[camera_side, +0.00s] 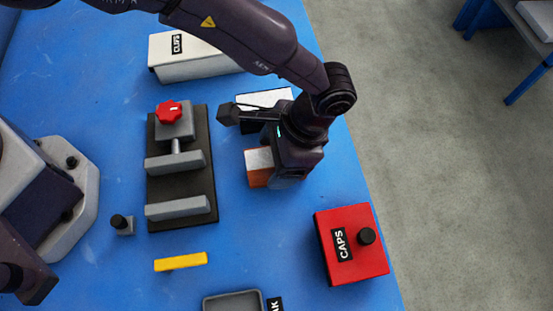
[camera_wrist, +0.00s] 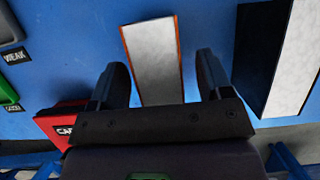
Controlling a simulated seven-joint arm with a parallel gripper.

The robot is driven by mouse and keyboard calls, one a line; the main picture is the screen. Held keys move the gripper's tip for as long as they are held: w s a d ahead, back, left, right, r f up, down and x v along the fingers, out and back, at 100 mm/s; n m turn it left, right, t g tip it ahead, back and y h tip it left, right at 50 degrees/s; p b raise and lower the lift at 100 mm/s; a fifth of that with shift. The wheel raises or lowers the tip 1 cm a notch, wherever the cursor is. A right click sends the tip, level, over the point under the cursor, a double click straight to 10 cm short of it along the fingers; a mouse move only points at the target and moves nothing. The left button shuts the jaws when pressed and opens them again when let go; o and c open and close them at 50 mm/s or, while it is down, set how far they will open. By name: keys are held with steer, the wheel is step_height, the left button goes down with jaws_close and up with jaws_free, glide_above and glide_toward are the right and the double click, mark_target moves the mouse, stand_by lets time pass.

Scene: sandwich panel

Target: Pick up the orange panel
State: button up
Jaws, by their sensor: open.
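The orange panel has a pale grey face and orange edges. In the side view its orange end (camera_side: 258,178) shows to the left of my gripper, and the rest is hidden behind the hand. In the wrist view the orange panel (camera_wrist: 152,55) lies lengthwise between the two fingers of my gripper (camera_wrist: 162,68). The fingers are open, one on each side, with blue gaps between them and the panel. My gripper (camera_side: 287,172) is low over the table in the side view. I cannot tell how far the fingertips are above the table.
A black panel with a white face (camera_wrist: 292,60) lies to the right in the wrist view. A dark clamp fixture (camera_side: 180,185) with a red knob stands left. A red CAPS box (camera_side: 351,243), white CLIPS box (camera_side: 190,58) and yellow bar (camera_side: 181,262) surround the area.

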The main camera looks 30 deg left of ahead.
steer(key=shift+f, duration=0.25)
stand_by(0.3)
steer(key=c, duration=1)
